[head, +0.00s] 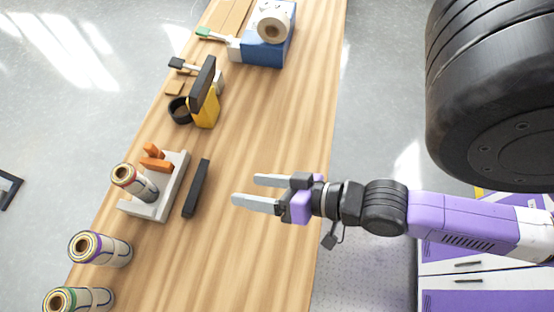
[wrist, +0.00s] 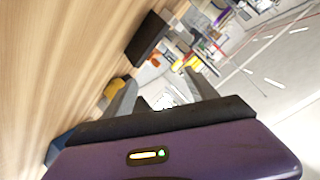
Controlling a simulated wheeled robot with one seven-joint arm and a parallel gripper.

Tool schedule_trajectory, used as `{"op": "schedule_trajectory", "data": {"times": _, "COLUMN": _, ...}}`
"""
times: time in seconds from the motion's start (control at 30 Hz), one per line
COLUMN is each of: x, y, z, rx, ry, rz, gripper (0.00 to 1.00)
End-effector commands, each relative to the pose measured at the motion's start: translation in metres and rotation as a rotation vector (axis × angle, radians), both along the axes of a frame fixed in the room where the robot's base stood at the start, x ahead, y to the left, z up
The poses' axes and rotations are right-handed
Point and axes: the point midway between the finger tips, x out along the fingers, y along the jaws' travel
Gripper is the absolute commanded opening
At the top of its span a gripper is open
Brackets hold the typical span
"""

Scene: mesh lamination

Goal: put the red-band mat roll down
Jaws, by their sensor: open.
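The red-band mat roll (head: 140,184), pale with a reddish ring at its end, lies tilted at the light grey holder (head: 170,190) on the table's left side. Orange pieces (head: 156,160) are beside it in the holder. My gripper (head: 246,189) is open and empty, with its two pale fingers pointing left over the table. It is to the right of the holder, apart from the roll, with a black bar (head: 196,188) between them. In the wrist view, my open fingers (wrist: 160,76) have nothing between them; I cannot clearly make out the roll there.
A purple-band roll (head: 103,249) and a green-band roll (head: 80,300) are at the near left edge. A yellow block with a black top (head: 204,108), a black ring (head: 180,110) and a blue tape dispenser (head: 262,50) stand farther back. The table's right half is clear.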

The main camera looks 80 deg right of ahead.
Motion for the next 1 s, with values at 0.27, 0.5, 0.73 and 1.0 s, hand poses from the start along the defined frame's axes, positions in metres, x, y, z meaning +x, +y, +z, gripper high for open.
{"op": "schedule_trajectory", "data": {"times": 0.27, "x": -0.044, "y": 0.019, "z": 0.040, "rx": -0.554, "ry": -0.062, "rz": 0.256, "gripper": 0.66}}
{"op": "schedule_trajectory", "data": {"times": 0.5, "x": -0.048, "y": 0.021, "z": 0.046, "rx": -0.618, "ry": -0.075, "rz": 0.282, "gripper": 0.66}}
{"op": "schedule_trajectory", "data": {"times": 0.73, "x": -0.047, "y": 0.021, "z": 0.035, "rx": -0.615, "ry": -0.074, "rz": 0.281, "gripper": 0.66}}
{"op": "schedule_trajectory", "data": {"times": 1.0, "x": -0.047, "y": 0.021, "z": 0.034, "rx": -0.613, "ry": -0.074, "rz": 0.280, "gripper": 0.37}}
